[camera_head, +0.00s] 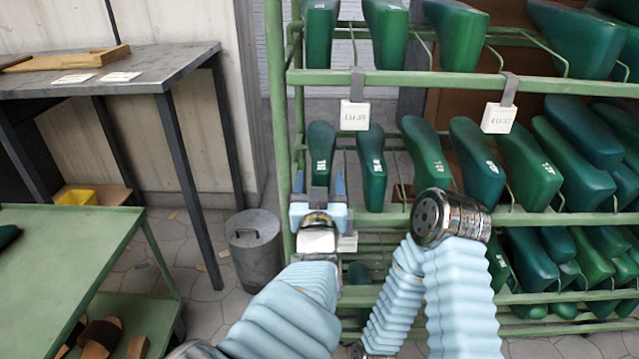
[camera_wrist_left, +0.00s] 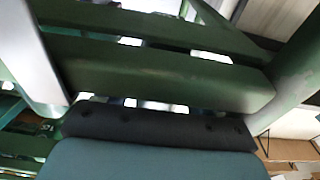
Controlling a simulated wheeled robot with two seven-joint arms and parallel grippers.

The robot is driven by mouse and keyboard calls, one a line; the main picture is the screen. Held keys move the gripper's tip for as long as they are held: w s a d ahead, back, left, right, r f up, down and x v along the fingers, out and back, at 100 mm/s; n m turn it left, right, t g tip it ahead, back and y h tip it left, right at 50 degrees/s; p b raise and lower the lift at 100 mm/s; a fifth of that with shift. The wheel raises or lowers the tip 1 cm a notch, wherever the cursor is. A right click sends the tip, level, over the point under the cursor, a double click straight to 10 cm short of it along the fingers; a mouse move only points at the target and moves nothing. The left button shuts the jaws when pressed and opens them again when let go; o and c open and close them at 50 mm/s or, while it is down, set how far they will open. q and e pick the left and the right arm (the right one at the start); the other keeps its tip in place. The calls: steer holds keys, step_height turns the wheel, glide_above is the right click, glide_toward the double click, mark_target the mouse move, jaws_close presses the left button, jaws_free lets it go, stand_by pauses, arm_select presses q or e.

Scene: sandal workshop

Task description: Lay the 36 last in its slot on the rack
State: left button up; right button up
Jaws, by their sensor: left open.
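A dark green last (camera_head: 320,145) with a small white number lies in the leftmost slot of the rack's middle row (camera_head: 450,215); I cannot read whether it is 36. My left gripper (camera_head: 319,185) is at the near end of this last, with its blue fingers apart on either side. In the left wrist view a teal last (camera_wrist_left: 150,160) with a black end piece (camera_wrist_left: 150,125) lies between the grey fingers (camera_wrist_left: 160,95), beside green rack bars (camera_wrist_left: 150,70). My right arm is in front of the rack, but its gripper is not seen.
Another last (camera_head: 371,165) stands close on the right, with more lasts further along. White tags (camera_head: 354,115) (camera_head: 499,118) hang from the upper bar. A grey bin (camera_head: 254,250), a metal table (camera_head: 150,70) and a green trolley (camera_head: 60,245) are on the left.

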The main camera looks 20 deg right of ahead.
arm_select(q)
steer(key=shift+a+f, duration=0.1)
steer(key=shift+a, duration=0.15)
